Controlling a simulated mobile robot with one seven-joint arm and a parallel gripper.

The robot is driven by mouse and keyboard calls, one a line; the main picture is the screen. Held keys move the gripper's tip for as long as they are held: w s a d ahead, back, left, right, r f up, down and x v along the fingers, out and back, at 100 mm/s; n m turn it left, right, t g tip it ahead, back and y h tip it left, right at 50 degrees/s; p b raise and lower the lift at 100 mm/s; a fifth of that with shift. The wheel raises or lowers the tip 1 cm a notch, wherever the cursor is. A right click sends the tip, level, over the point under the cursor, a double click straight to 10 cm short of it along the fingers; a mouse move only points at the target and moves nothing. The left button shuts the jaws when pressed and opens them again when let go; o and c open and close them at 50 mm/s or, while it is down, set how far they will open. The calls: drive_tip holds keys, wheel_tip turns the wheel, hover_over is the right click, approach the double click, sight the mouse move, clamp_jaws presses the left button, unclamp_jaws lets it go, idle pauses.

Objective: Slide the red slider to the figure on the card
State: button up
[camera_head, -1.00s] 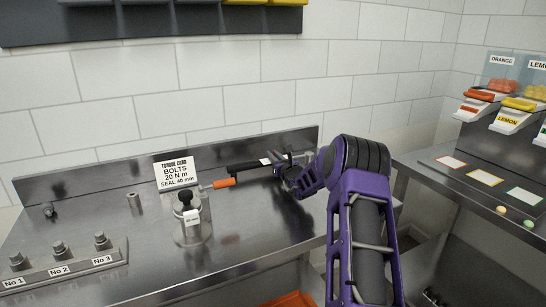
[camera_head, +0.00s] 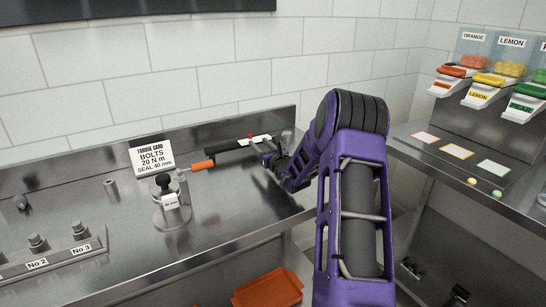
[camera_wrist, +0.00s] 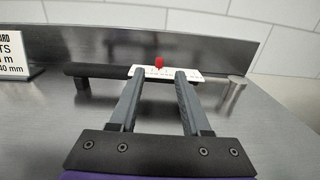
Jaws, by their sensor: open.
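The red slider (camera_wrist: 159,63) is a small knob standing on a white marked scale plate (camera_wrist: 151,72), which is fixed on a black bar (camera_head: 222,149) with an orange end (camera_head: 202,165). The slider also shows small in the head view (camera_head: 250,136). My gripper (camera_wrist: 159,76) is open, its two fingers reaching toward the scale plate with the red knob between and just beyond their tips. Contact cannot be told. The slider's reading is too small to tell. The card (camera_head: 152,157) reads "TORQUE CARD, BOLTS 20 N m, SEAL 40 mm" and stands left of the bar.
A metal fixture with a black knob (camera_head: 163,181) stands in front of the card. Numbered bolts (camera_head: 80,229) sit at the front left. A metal cylinder (camera_wrist: 237,87) stands right of the scale. The steel back panel (camera_wrist: 205,47) rises behind. Candy dispensers (camera_head: 475,88) are at the right.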

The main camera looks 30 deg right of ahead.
sight(251, 136)
drive_tip(key=s, duration=0.9)
drive_tip(key=shift+s+a, duration=0.1)
drive_tip(key=shift+s, duration=0.3)
drive_tip(key=shift+a, duration=0.1)
drive_tip(key=shift+w+p, duration=0.2)
drive_tip(key=shift+p, duration=0.1)
drive_tip(key=shift+w+f, duration=0.25)
drive_tip(key=shift+w, duration=0.4)
drive_tip(key=shift+w+d, duration=0.2)
drive_tip(key=shift+w, duration=0.15)
drive_tip(key=w, duration=1.6)
drive_tip(key=shift+w, duration=0.2)
clamp_jaws()
